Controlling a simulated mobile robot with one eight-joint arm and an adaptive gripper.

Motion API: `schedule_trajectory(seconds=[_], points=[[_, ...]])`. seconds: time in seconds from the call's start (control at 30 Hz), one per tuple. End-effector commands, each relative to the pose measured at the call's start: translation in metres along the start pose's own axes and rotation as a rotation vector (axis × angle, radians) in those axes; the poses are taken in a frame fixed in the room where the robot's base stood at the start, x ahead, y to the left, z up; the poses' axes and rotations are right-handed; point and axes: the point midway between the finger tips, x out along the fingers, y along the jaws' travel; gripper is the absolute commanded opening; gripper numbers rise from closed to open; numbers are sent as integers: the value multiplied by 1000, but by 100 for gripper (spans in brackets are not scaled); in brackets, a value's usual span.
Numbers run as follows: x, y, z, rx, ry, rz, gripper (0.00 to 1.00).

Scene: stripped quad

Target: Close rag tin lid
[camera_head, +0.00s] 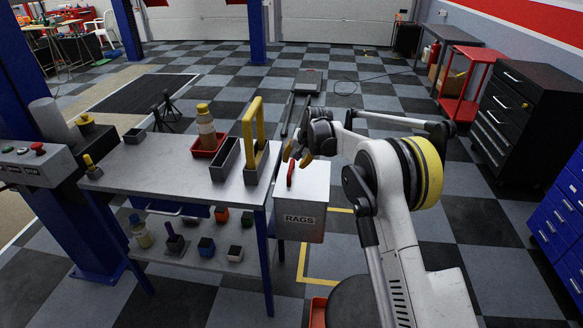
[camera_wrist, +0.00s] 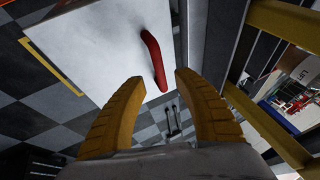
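The rag tin (camera_head: 301,224) is a grey box marked RAGS at the right side of the workbench cart. Its pale lid (camera_head: 312,186) lies over the top; I cannot tell whether it is fully down. A red handle (camera_head: 290,173) stands on the lid near its left side. In the wrist view, the lid (camera_wrist: 100,45) fills the upper left and the red handle (camera_wrist: 154,58) rises just beyond my fingertips. My gripper (camera_head: 297,156) is above the tin's far part. Its yellow fingers (camera_wrist: 160,82) are apart, with nothing held between them.
A yellow upright frame (camera_head: 250,130) and dark bins (camera_head: 224,158) stand on the cart (camera_head: 170,172), close left of my gripper. A bottle (camera_head: 206,126) sits in a red tray. Red and black cabinets stand at the right. The checkered floor between is mostly clear.

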Motion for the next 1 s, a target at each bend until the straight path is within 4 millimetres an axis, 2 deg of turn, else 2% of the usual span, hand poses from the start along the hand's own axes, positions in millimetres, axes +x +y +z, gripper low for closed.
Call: schedule_trajectory(seconds=[0.1, 0.27, 0.67, 0.77, 0.87, 0.97, 1.0], points=[[-25, 0, 0, 0, 0, 0, 38], [-46, -1, 0, -1, -1, 0, 38], [-53, -1, 0, -1, 0, 0, 38], [-62, 0, 0, -4, 3, 2, 38], [-92, 3, 2, -15, 14, 10, 38], [-140, 11, 11, -34, 32, 25, 38], [-162, 15, 17, -43, 40, 32, 38]])
